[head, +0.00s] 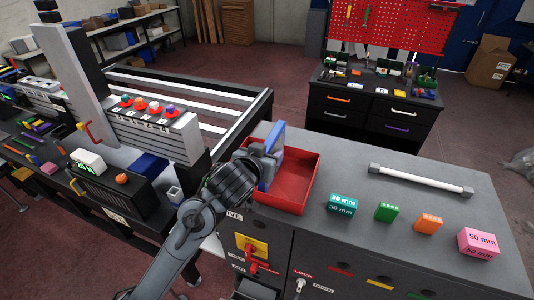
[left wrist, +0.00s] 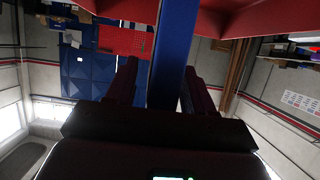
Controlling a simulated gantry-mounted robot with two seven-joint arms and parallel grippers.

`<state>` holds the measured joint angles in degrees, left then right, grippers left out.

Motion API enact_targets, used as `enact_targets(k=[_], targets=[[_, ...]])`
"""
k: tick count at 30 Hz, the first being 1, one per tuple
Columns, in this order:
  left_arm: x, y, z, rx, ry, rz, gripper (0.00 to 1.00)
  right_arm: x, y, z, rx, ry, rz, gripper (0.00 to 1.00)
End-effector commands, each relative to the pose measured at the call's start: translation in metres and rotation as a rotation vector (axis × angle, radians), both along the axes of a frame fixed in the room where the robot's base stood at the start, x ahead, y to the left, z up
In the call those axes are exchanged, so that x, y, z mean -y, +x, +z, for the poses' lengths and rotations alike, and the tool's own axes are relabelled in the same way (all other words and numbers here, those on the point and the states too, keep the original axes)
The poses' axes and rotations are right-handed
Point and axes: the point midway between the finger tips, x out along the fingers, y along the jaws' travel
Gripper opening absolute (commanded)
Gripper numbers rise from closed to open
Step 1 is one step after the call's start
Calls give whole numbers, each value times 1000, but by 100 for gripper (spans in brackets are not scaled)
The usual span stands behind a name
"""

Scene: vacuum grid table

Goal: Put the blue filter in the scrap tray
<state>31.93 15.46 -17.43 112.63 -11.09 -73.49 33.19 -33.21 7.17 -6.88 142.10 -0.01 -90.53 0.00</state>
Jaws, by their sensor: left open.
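The blue filter (head: 274,138) shows as a blue edge just past my left gripper, at the left side of the red scrap tray (head: 307,173). In the left wrist view the filter is a blue upright strip (left wrist: 173,50) between my fingers, with the red tray (left wrist: 257,18) at the top. My left gripper (left wrist: 162,85) is open around the filter, with a gap showing at the left finger. In the head view the gripper (head: 265,160) hides most of the filter, so I cannot tell whether it touches the tray floor. My right gripper is not in view.
Right of the tray on the grey cabinet top stand a teal 30 mm block (head: 342,204), a green block (head: 387,212), an orange block (head: 428,223) and a pink 50 mm block (head: 478,243). A white bar (head: 421,180) lies behind them. The grid table (head: 180,85) is at left.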

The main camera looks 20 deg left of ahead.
Motion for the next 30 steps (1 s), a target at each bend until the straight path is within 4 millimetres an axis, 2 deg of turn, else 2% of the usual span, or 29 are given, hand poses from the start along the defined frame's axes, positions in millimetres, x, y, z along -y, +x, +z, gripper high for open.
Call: enact_targets(k=[5, 8, 21, 30], targets=[[0, 0, 5, 1, -1, 0, 53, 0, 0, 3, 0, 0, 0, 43], [0, -8, 6, 2, -3, -1, 53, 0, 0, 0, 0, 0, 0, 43], [-1, -78, 35, 4, -4, -1, 53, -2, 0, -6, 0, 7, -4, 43], [-2, -107, 47, 1, 0, 0, 53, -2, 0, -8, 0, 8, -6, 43]])
